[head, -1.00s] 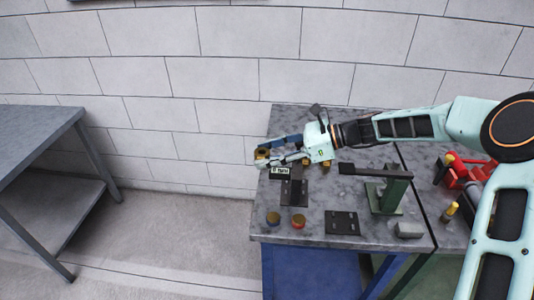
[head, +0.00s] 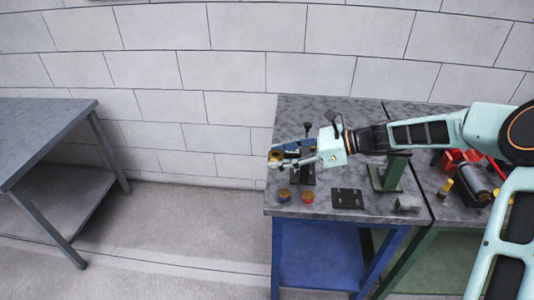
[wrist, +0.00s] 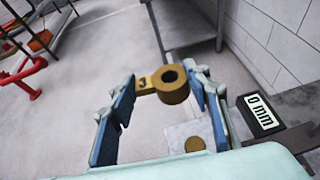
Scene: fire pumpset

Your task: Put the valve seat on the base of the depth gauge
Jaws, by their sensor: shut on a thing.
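The valve seat appears to be the brass ring (wrist: 173,86) with a side tab at my fingertips in the wrist view; it also shows in the head view (head: 274,158). My gripper (wrist: 160,84) is shut on it and holds it above the bench's left edge (head: 277,158). The depth gauge (head: 306,176) is dark and stands on the bench just right of my gripper, partly hidden by it. Its display (wrist: 263,114) reads "0 mm" in the wrist view, right of my right finger. The ring is apart from the gauge, whose base is largely hidden.
A black plate (head: 347,198), a green stand (head: 388,176) and a grey block (head: 407,204) are to the right. Another table (head: 45,128) stands across a floor gap.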

